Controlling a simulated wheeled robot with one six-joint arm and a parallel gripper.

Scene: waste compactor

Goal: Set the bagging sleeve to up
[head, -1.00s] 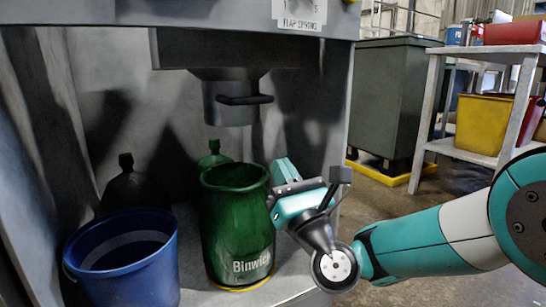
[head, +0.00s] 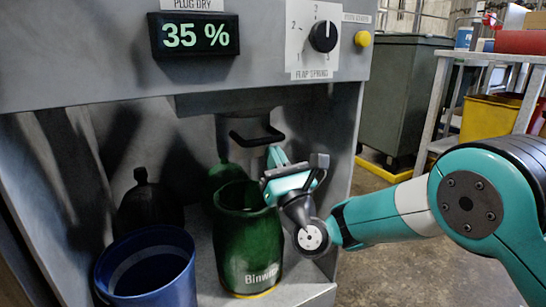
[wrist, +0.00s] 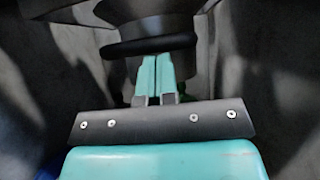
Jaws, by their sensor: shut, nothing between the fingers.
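The bagging sleeve (head: 250,122) is a grey cylinder under the machine's front panel, with a black loop handle (head: 258,140) on its front. In the wrist view the handle (wrist: 150,46) crosses as a dark bar, and part of the grey sleeve (wrist: 150,12) shows above it. My gripper (head: 275,155) is shut and empty, just below and right of the handle in the head view. In the wrist view my fingertips (wrist: 155,60) are together right at the bar's lower edge. I cannot tell whether they touch it.
A green bin (head: 245,245) stands below the sleeve, close to my gripper. A blue bucket (head: 150,270) stands at left. Above are a 35 % display (head: 194,35), a flap spring dial (head: 322,36) and a yellow button (head: 363,39). The compartment's right wall (head: 345,140) is near my wrist.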

